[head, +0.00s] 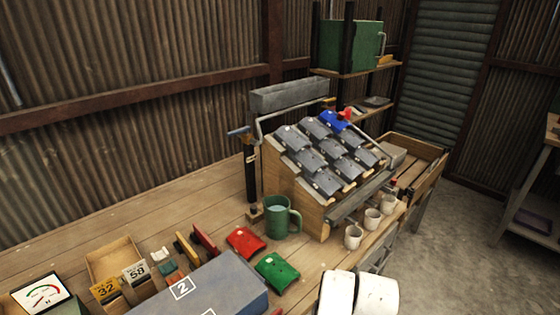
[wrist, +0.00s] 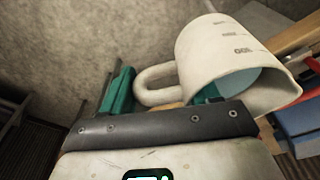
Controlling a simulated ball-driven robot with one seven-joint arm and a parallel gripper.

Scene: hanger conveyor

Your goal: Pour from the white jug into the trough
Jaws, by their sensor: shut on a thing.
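The white jug (wrist: 215,50) is in the wrist view, with dark measuring marks on its side and pale blue liquid at its mouth. My gripper (wrist: 160,95) has its green fingers shut on the jug's looped handle. The jug looks tilted in this view; I cannot tell its true lean. No stream shows. There, a long grey trough (head: 290,96) sits above the top edge of a small tiled roof model (head: 318,158).
A green mug (head: 277,219) stands left of the roof model, and several small white cups (head: 372,218) stand in front. Red (head: 245,241) and green (head: 277,270) tiles and a grey box (head: 215,290) crowd the near bench. The bench's back left is clear.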

